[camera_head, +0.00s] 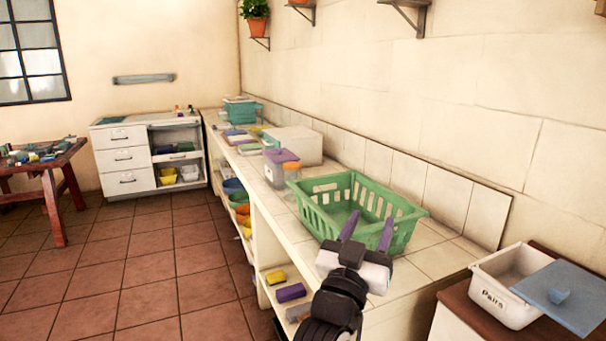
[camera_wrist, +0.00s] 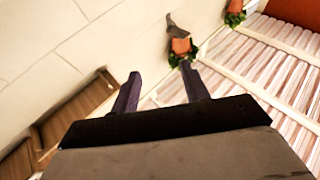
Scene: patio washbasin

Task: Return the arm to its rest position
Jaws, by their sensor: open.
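My gripper (camera_head: 367,232) is in front of the green basket (camera_head: 330,222) in the head view, with its two purple fingers pointing up and apart. The fingers overlap the basket's near side in the picture; I cannot tell whether they touch it. Nothing is between the fingers. In the wrist view my gripper (camera_wrist: 160,85) is also open and empty, facing the wall and ceiling. My dark arm comes up from the bottom of the head view, in front of the counter's near end.
The tiled counter (camera_head: 405,283) runs back along the wall. A white tub (camera_head: 487,297) with a blue lid (camera_head: 565,290) stands at right. The tiled floor (camera_head: 150,270) at left is clear.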

